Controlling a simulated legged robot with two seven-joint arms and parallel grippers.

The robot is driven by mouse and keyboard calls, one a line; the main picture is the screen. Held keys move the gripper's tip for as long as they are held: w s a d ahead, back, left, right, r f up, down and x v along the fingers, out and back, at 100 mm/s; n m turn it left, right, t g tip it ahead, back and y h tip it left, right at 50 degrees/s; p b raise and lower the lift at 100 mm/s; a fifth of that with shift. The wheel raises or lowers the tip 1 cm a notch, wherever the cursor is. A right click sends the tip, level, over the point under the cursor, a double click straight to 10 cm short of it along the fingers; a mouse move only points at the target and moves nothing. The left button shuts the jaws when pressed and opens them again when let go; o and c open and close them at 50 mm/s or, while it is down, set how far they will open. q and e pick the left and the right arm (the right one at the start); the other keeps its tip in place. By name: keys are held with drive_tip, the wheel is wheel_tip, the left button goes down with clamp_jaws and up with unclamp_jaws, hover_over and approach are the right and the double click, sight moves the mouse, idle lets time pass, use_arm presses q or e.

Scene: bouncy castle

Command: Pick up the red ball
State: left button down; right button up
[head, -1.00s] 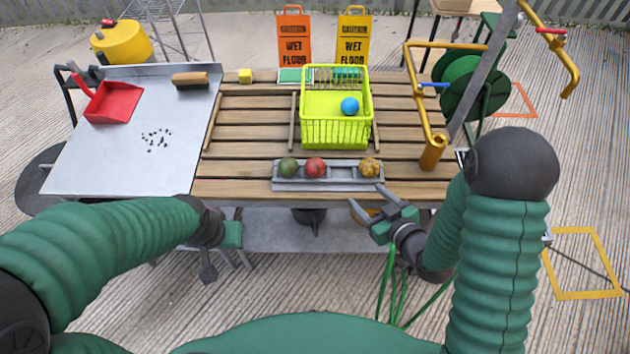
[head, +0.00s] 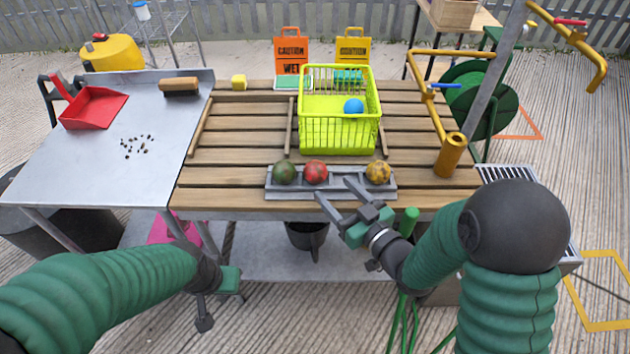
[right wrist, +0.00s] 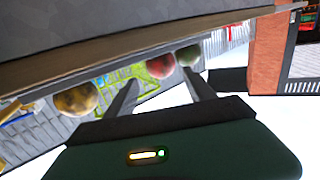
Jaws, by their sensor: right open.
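The red ball (head: 316,172) sits in the middle of a grey tray (head: 336,190) near the front edge of the slatted table. A dark green ball (head: 284,173) is to its left and a yellow ball (head: 378,172) to its right. My right gripper (head: 335,190) is open and empty at the tray's front, just right of and nearer than the red ball. In the right wrist view the red ball (right wrist: 146,67) shows between the two open fingers (right wrist: 164,95). My left gripper (head: 215,300) hangs low in front of the table; its jaw state is unclear.
A yellow-green basket (head: 339,135) with a blue ball (head: 353,106) stands behind the tray. A yellow tap pipe (head: 449,155) rises at the right. A metal sheet with a red dustpan (head: 93,108) and brush (head: 180,86) lies left.

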sight(322, 178)
drive_tip(key=b+x, duration=0.1)
drive_tip(key=x, duration=0.6)
drive_tip(key=shift+w+a, duration=0.15)
drive_tip(key=shift+a, duration=0.05)
drive_tip(key=c, duration=1.1)
drive_tip(key=shift+o, duration=0.2)
